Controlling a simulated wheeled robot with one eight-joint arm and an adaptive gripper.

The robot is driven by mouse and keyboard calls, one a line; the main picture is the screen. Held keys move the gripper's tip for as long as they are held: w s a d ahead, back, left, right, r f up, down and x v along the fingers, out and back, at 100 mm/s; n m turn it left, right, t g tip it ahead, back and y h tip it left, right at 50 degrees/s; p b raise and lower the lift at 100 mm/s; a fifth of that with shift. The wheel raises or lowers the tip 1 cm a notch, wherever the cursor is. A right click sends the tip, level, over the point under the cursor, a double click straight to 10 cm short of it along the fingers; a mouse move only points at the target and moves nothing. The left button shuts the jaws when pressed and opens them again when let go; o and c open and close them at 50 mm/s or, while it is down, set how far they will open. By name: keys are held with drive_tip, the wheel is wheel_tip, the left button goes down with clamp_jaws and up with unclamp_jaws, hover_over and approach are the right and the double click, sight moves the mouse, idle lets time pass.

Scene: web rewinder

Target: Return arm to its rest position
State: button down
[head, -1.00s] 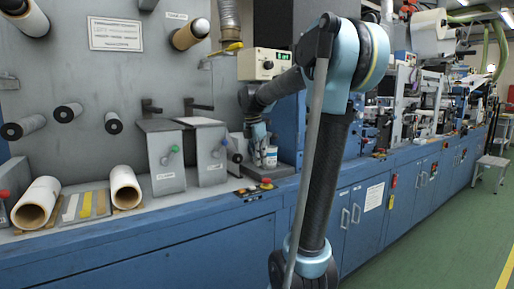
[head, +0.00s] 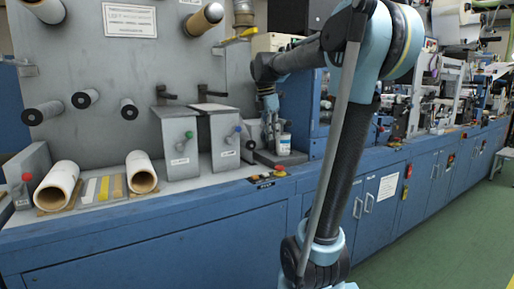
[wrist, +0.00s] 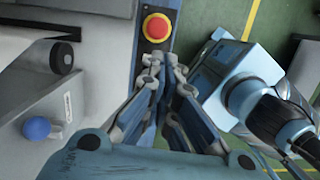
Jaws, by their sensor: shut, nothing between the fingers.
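My gripper (head: 271,138) hangs pointing down over the machine's worktop, at the end of my raised, bent arm. It is just left of a small white can (head: 284,144) on a dark plate; I cannot tell from the head view how far apart they are. In the wrist view my gripper's fingers (wrist: 166,64) are together with nothing between them. A red emergency button (wrist: 157,27) on a yellow base shows just beyond the fingertips.
Two grey boxes stand left of my gripper, one with a green knob (head: 188,135), the other with a blue knob (wrist: 37,128). Cardboard-cored rolls (head: 142,172) lie farther left. Blue cabinets (head: 160,245) form the machine's front. Green floor (head: 440,235) is free at right.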

drive_tip(key=s+d+f+m+y, duration=0.1)
drive_tip(key=s+d+f+m, duration=0.1)
drive_tip(key=s+f+m, duration=0.9)
drive_tip(key=s+d+f+m+t, duration=0.1)
drive_tip(key=s+d+f+m, duration=0.1)
drive_tip(key=s+f+m, duration=0.9)
drive_tip(key=s+f, duration=0.4)
drive_tip(key=f, duration=0.2)
drive_tip(key=shift+s+d+t+y, duration=0.15)
drive_tip(key=shift+s+t+y, duration=0.15)
drive_tip(key=shift+s+y, duration=0.1)
